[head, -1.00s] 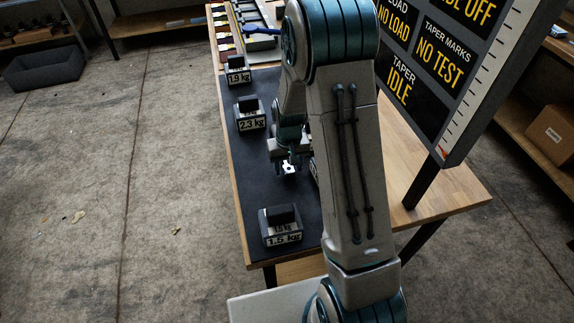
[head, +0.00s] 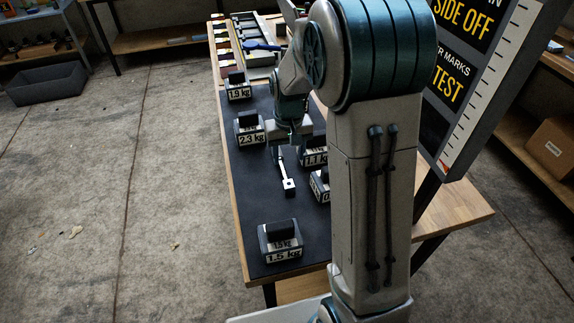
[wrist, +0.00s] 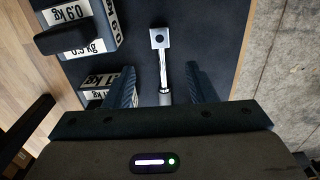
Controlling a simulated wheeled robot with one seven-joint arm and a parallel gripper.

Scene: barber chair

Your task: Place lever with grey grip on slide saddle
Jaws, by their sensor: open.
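The lever shows in the head view (head: 286,175) as a thin silver bar with a square, holed end towards the near side. In the wrist view the lever (wrist: 162,62) points away from me, and its grey grip (wrist: 165,98) lies between my two fingers with gaps on both sides. It appears to lie on the dark mat. My gripper (wrist: 160,78) is open; in the head view the gripper (head: 280,147) is over the grip end, partly hidden by my arm. I cannot make out the slide saddle for certain.
Weight blocks stand around the lever: 1.5 kg (head: 281,242), 2.3 kg (head: 249,129), 1.9 kg (head: 237,88) and 1.1 kg (head: 315,152). The 0.9 kg block (wrist: 88,28) is at upper left in the wrist view. A sign board (head: 480,80) rises at right. Bare mat (head: 262,205) lies left of the lever.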

